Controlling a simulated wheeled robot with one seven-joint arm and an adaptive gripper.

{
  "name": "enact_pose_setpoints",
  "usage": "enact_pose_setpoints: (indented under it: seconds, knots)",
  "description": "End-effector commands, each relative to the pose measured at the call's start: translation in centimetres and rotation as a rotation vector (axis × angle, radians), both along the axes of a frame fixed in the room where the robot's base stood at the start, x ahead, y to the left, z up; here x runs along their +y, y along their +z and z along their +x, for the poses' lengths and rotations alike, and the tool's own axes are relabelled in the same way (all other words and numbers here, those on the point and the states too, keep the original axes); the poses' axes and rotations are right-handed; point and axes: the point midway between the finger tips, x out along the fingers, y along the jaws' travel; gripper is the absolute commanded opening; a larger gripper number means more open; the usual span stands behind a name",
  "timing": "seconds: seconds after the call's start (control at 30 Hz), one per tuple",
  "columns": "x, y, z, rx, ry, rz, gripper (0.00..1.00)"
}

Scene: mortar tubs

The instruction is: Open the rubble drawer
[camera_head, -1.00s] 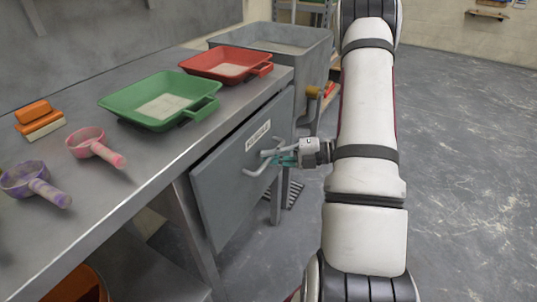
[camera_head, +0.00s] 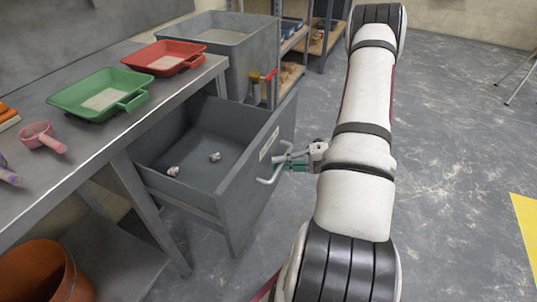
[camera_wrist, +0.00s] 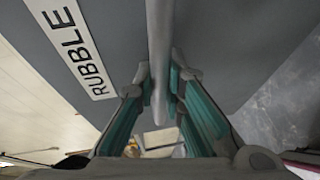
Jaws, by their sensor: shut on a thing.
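The rubble drawer (camera_head: 228,205) is a deep grey drawer under the workbench, and it stands pulled well out. Its label (camera_head: 269,144) reads RUBBLE in the wrist view (camera_wrist: 72,52). Small pale lumps (camera_head: 215,157) lie on its floor. My gripper (camera_head: 290,162) is at the drawer front with its teal-lined fingers shut on the bar handle (camera_head: 266,178). In the wrist view the handle (camera_wrist: 159,60) runs between the two fingers (camera_wrist: 163,100).
On the bench (camera_head: 95,150) are a green tray (camera_head: 100,96), a red tray (camera_head: 165,58) and a pink scoop (camera_head: 42,138). A grey tub (camera_head: 230,45) and shelves stand behind. An orange bucket (camera_head: 45,270) is below the bench.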

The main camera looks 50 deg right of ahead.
Motion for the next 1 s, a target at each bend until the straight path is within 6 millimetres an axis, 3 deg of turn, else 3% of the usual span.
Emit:
enact_pose_setpoints:
  seconds: [0.2,0.4,0.97,1.0]
  knots:
    - [-1.5,0.0,-4.2,0.003,-0.003,0.001,0.00]
    - [-2.4,0.0,-6.5,0.003,-0.002,0.001,0.00]
    - [-2.7,0.0,-7.5,0.002,0.000,0.001,0.00]
    - [-2.7,0.0,-7.5,0.002,0.000,0.001,0.15]
